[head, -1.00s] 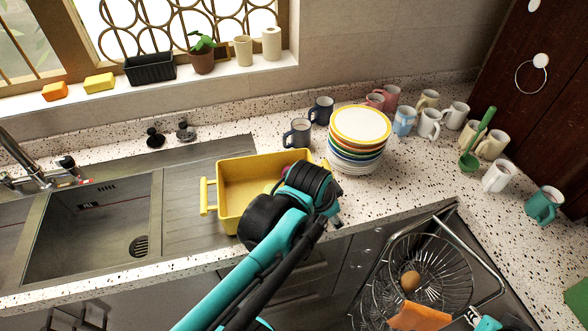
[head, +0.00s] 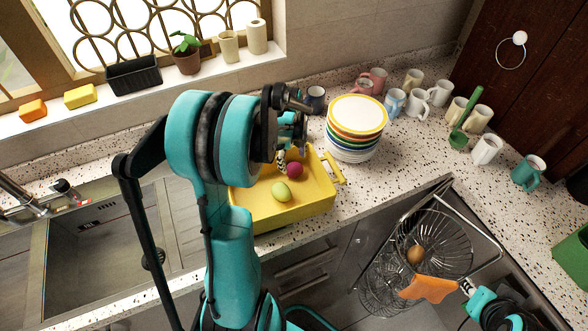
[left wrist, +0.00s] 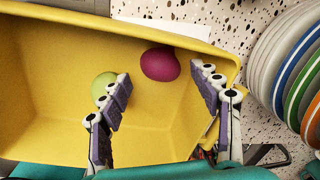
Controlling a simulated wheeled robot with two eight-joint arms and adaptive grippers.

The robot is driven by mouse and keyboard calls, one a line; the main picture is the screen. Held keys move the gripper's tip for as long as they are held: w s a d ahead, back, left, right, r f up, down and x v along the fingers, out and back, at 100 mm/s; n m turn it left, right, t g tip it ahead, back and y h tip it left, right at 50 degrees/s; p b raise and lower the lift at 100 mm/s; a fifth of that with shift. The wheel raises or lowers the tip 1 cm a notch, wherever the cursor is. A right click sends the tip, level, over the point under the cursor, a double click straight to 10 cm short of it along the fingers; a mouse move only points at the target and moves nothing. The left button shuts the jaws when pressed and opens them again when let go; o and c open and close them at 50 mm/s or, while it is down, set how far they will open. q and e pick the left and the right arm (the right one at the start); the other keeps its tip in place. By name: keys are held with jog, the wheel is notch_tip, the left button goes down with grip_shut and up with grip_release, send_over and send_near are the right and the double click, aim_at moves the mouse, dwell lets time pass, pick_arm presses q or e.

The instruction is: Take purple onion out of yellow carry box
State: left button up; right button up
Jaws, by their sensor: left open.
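The yellow carry box (head: 310,207) stands on the counter between sink and plates, its left part hidden behind my left arm. The purple onion (head: 295,171) lies inside it, behind a green round item (head: 281,191). In the left wrist view the onion (left wrist: 160,64) is by the box wall, with the green item (left wrist: 102,86) partly behind a finger. My left gripper (head: 298,135) is above the box; its open fingers (left wrist: 165,92) point toward the onion, with nothing between them. My right gripper (head: 470,290) shows only partly at lower right, and its jaw state is unclear.
A stack of plates (head: 357,128) stands close to the box's right side. The sink (head: 95,250) is left.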

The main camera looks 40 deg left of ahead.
aim_at(294, 163)
pick_arm(q)
jog(key=f, duration=0.1)
jog(key=f+b, duration=0.1)
jog(key=f, duration=0.2)
jog(key=shift+w+a+f, duration=0.15)
jog(key=shift+w+f, duration=0.1)
jog(key=shift+w, duration=0.1)
jog(key=shift+r, duration=0.1)
jog(key=c, duration=0.9)
jog(key=shift+c, duration=0.2)
notch_tip(294, 163, up, 10)
jog(key=shift+r+p, duration=0.1)
jog(key=shift+p, duration=1.15)
notch_tip(294, 163, up, 2)
jog(key=shift+r+p, duration=0.2)
jog(key=shift+p, duration=0.7)
